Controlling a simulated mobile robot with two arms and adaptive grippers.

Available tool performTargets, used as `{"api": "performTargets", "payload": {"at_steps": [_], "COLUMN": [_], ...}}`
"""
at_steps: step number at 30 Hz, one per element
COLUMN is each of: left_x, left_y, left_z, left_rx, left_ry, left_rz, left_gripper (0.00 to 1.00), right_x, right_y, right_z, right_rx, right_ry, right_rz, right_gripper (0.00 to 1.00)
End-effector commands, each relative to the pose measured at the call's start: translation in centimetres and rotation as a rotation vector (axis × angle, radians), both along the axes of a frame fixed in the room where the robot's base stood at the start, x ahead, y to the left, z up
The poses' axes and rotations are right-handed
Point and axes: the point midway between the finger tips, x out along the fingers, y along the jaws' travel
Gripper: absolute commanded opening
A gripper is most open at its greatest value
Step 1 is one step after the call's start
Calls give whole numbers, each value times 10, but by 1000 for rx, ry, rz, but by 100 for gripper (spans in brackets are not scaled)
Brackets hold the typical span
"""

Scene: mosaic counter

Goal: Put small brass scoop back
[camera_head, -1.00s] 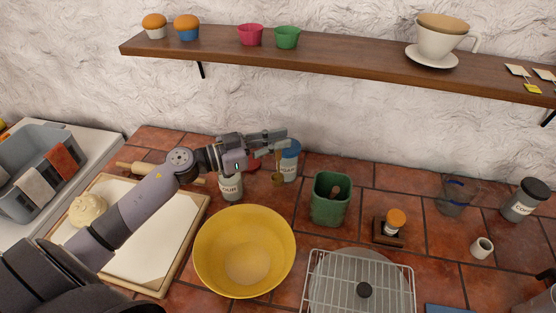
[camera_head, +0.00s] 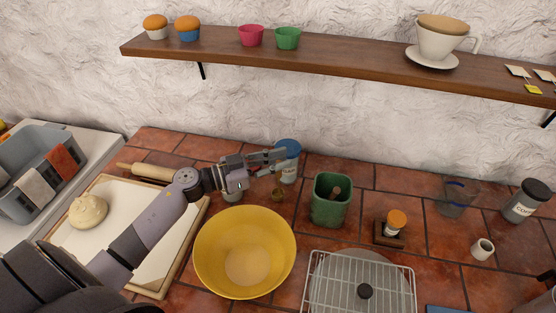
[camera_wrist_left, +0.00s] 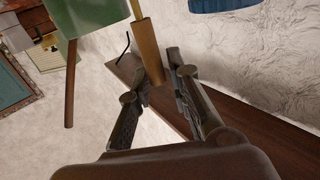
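Whether the bowl touches the counter, I cannot tell. A sugar canister with a blue lid (camera_head: 287,150) stands just behind the fingers.
A yellow bowl (camera_head: 214,250) stands in front of the scoop. A green crock (camera_head: 330,208) with a wooden handle is to its right, then a wire rack (camera_head: 330,285) nearer. A board with dough (camera_head: 88,211) lies left. A wooden shelf (camera_head: 330,60) runs above.

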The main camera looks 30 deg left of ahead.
Motion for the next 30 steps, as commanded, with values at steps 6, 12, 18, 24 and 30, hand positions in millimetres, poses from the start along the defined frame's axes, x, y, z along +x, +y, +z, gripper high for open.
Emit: {"api": "performTargets", "payload": {"at_steps": [6,12,18,24,30], "left_x": [0,0,-9,-40,-69], "left_y": [0,0,9,35,59], "left_z": [0,1,-1,-3,-2], "left_rx": [0,0,2,3,1], "left_ry": [0,0,2,5,4], "left_rz": [0,0,1,1,0], "left_gripper": [32,32,32,32,32], "right_x": [3,3,3,2,2], "right_y": [-3,-4,-4,-4,-3], "right_z": [0,0,-4,-16,-25], "right_rx": [-2,-4,-4,-4,-4], "right_ry": [-5,-5,-4,-4,-3], "right_rz": [1,1,1,1,1], "right_gripper": [40,40,40,40,40]}}
